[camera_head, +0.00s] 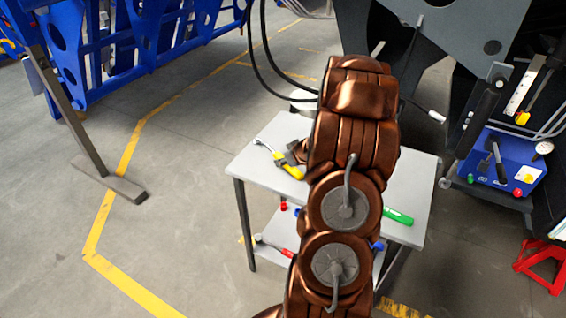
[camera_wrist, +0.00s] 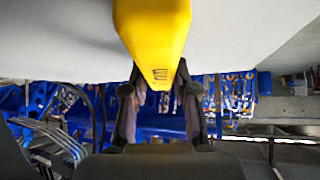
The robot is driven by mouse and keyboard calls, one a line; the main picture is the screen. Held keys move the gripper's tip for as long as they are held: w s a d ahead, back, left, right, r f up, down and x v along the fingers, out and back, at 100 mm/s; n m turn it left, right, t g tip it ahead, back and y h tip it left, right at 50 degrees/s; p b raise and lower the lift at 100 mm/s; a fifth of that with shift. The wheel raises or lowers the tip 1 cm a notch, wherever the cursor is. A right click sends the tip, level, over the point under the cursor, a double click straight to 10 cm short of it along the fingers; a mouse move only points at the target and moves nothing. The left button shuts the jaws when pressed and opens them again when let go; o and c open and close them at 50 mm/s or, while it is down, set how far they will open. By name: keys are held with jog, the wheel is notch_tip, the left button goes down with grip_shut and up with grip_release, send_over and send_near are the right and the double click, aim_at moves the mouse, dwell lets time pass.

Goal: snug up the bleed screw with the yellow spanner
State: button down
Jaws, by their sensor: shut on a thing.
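The yellow spanner (camera_head: 290,169) shows at the left of the white table (camera_head: 262,163), its silver head (camera_head: 262,144) pointing up and left. My gripper (camera_head: 296,152) is shut on it, partly hidden by my copper-coloured arm. In the wrist view the yellow handle (camera_wrist: 153,40) runs down from the top edge between the two dark fingers of my gripper (camera_wrist: 160,98). Whether the spanner touches the tabletop or is just above it I cannot tell. I cannot make out the bleed screw in either view.
A green-handled tool (camera_head: 398,216) lies at the table's right. A red-handled tool (camera_head: 276,246) is on the lower shelf. Dark hoses (camera_head: 262,60) hang behind the table. The grey chassis (camera_head: 440,45) and a blue unit (camera_head: 505,172) stand right. Floor at left is mostly clear.

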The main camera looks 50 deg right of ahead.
aim_at(279, 155)
dwell(0.4)
notch_tip(279, 155, up, 3)
jog(key=shift+r+p, duration=0.2)
jog(key=shift+p, duration=0.4)
jog(key=shift+s+r, duration=0.1)
jog(key=shift+s, duration=0.2)
jog(key=s+a, duration=0.1)
jog(key=s, duration=0.3)
jog(key=s+a+b, duration=0.1)
jog(key=s+a, duration=0.1)
jog(key=s, duration=0.2)
jog(key=s+a+r+b, duration=0.1)
jog(key=s, duration=0.3)
jog(key=shift+s+a, duration=0.25)
jog(key=shift+s+b, duration=0.2)
jog(key=shift+b, duration=0.3)
jog(key=shift+s+a+r+b, duration=0.2)
jog(key=shift+s+a+b, duration=0.25)
jog(key=shift+s, duration=0.3)
